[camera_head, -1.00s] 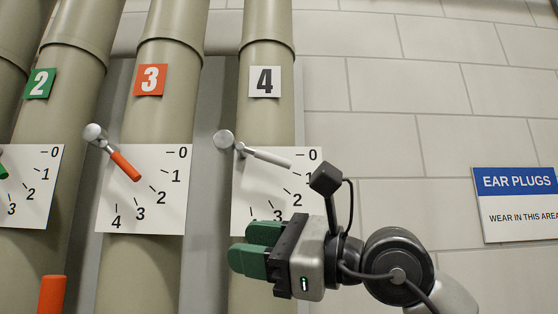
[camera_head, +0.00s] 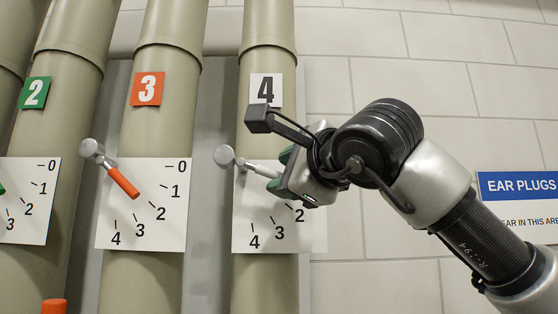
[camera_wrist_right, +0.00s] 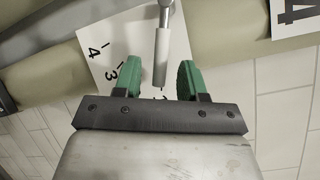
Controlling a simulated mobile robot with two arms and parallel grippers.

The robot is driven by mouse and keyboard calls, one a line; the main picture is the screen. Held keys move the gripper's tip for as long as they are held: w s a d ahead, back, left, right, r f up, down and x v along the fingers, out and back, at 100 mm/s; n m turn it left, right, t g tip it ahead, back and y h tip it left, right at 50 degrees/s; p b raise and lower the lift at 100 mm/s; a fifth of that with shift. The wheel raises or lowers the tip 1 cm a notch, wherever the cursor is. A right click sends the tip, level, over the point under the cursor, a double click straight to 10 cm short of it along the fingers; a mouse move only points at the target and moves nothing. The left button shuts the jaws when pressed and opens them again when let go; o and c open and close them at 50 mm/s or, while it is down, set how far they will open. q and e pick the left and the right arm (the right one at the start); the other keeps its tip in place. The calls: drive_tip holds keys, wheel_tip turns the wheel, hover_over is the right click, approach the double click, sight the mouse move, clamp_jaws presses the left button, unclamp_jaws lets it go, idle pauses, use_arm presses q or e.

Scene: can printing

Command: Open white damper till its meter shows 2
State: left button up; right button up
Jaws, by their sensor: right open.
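The white damper handle (camera_head: 260,170) is on pipe 4, its pivot knob at the left and its lever pointing right and slightly down. Its meter plate (camera_head: 262,236) shows 2, 3 and 4; the 0 and 1 marks are hidden behind my right gripper (camera_head: 286,176). In the right wrist view the white handle (camera_wrist_right: 162,58) lies between the two green fingers of the open right gripper (camera_wrist_right: 172,82), with gaps on both sides. My left gripper is not in view.
An orange damper handle (camera_head: 123,182) on pipe 3 and its plate (camera_head: 165,228) are to the left. A number 2 green label (camera_head: 36,92) marks a further pipe. An ear plugs sign (camera_head: 515,187) hangs on the brick wall at the right.

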drive_tip(key=shift+p+x, duration=0.4)
drive_tip(key=shift+x, duration=0.9)
clamp_jaws()
